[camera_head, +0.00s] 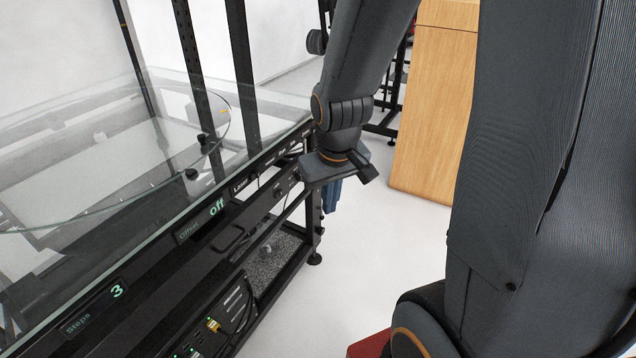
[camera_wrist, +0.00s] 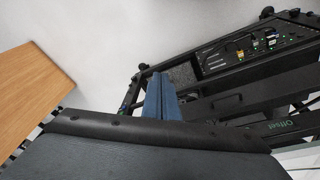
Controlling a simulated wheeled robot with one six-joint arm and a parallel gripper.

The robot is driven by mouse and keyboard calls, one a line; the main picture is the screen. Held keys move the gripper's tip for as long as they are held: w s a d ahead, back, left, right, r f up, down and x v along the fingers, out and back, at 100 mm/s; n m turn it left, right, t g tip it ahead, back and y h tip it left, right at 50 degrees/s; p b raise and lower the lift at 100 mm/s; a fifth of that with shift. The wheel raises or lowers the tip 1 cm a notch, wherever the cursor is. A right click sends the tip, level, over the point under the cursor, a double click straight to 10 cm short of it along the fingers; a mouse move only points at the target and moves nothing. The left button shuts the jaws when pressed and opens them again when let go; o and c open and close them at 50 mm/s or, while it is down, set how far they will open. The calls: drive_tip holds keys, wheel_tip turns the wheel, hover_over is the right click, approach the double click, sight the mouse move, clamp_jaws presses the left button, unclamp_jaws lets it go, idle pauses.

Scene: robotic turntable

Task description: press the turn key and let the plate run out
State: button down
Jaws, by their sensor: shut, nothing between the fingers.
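The turntable's round glass plate (camera_head: 150,165) lies flat on a black frame at the left of the head view. The front panel carries a display reading "Steps 3" (camera_head: 95,308) and one reading "Offset off" (camera_head: 203,218). A row of small labelled keys (camera_head: 268,172) runs along the panel towards its far right end; I cannot tell which is the turn key. My gripper (camera_head: 332,196) hangs just beyond that end, its blue fingers shut and empty, partly hidden by my wrist. In the wrist view the blue fingers (camera_wrist: 160,97) show beside the frame.
A wooden cabinet (camera_head: 433,115) stands at the back right and also shows in the wrist view (camera_wrist: 35,85). Under the panel is a shelf with electronics and cables (camera_head: 215,325). The white floor between frame and cabinet is clear.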

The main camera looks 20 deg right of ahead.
drive_tip(key=w+d+f+n+t+b, duration=0.2)
drive_tip(key=w+d+f+t+b, duration=0.4)
drive_tip(key=w+d+f+b, duration=0.4)
drive_tip(key=w+d+f+n+t+b, duration=0.2)
drive_tip(key=w+d+f+t+b, duration=0.4)
drive_tip(key=w+d+f+b, duration=0.4)
drive_tip(key=w+d+f, duration=0.1)
drive_tip(key=w+f, duration=0.1)
drive_tip(key=w, duration=0.3)
drive_tip(key=w+d+f, duration=0.1)
drive_tip(key=w+f, duration=0.2)
drive_tip(key=w, duration=0.2)
drive_tip(key=shift+d+f+h+b, duration=0.2)
drive_tip(key=shift+f+h+b, duration=0.05)
drive_tip(key=shift+h+b, duration=0.15)
drive_tip(key=shift+w, duration=0.1)
drive_tip(key=w+a+b, duration=0.2)
drive_tip(key=w+a, duration=0.3)
drive_tip(key=w, duration=0.2)
drive_tip(key=shift+a, duration=0.25)
drive_tip(key=shift+w+a, duration=0.25)
drive_tip(key=shift+w, duration=0.05)
